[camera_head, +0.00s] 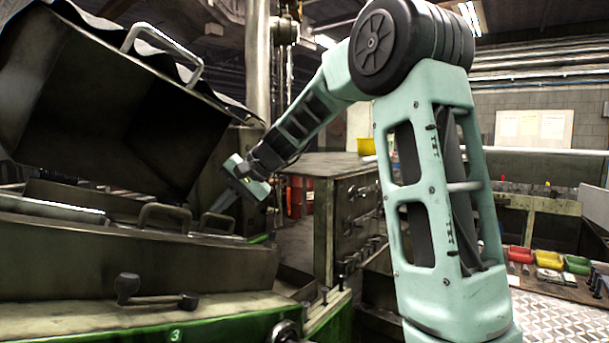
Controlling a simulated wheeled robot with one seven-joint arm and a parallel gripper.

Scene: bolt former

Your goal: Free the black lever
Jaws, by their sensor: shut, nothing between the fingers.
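A dark lever (157,298) with knobbed ends lies across the front ledge of the machine (90,318), at the lower left. I cannot tell for sure whether it is the black lever of the task. My gripper (222,204) is at the far right end of the machine, beyond and above this lever and well apart from it. It points down and left, close to a dark handle (217,222) on the machine. Whether it touches that handle is hard to see. Its small fingers look shut and empty.
A big dark hood (110,110) with a pale handle (165,52) stands tilted open over the machine. Another handle (165,215) sits on the lower cover. A metal cabinet (350,215) stands behind my arm. Coloured bins (548,258) lie on a bench at right.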

